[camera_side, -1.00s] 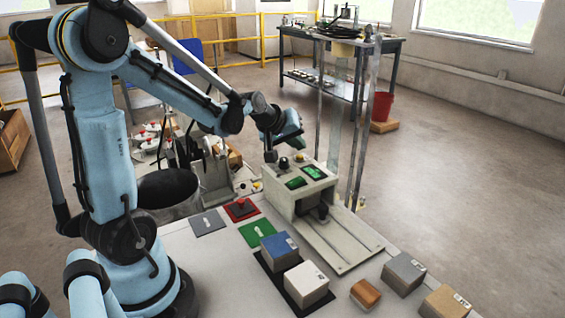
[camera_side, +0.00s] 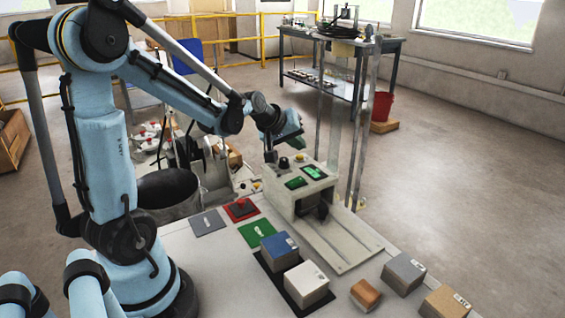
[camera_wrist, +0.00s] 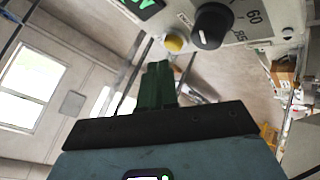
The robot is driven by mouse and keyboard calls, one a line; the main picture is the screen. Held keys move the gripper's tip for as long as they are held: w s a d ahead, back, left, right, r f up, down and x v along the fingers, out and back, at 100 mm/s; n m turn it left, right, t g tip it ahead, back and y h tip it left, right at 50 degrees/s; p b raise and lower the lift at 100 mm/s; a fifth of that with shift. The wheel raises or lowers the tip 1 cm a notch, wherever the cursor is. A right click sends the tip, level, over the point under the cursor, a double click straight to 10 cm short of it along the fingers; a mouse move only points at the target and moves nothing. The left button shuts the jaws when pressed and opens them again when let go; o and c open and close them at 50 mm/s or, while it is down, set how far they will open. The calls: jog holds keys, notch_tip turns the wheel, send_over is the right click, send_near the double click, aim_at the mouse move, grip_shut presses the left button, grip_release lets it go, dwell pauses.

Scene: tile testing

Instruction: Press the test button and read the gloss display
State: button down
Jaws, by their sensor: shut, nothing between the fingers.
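The gloss tester (camera_side: 280,200) is a pale box on the bench in the side view, with two green-lit displays (camera_side: 314,172) on its sloped top. Their digits are too small to read. A yellow button (camera_side: 284,163) and a black knob (camera_side: 299,157) stand on its upper edge. The wrist view shows the yellow button (camera_wrist: 174,43) beside the large black knob (camera_wrist: 212,25), with part of a green display (camera_wrist: 140,4). My gripper (camera_wrist: 158,66) is shut and empty, its fingertips close to the yellow button. I cannot tell whether they touch it.
Blue (camera_side: 280,249) and white (camera_side: 306,283) blocks sit on a black mat before the tester. Grey (camera_side: 403,271), tan (camera_side: 446,302) and orange-brown (camera_side: 366,294) blocks lie to the right.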

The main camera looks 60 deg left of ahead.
aim_at(297, 157)
jog(key=shift+f, duration=0.1)
dwell(0.7)
jog(key=shift+f, duration=0.35)
jog(key=shift+f, duration=0.45)
dwell(0.8)
jog(key=shift+r, duration=0.9)
jog(key=shift+r, duration=2.5)
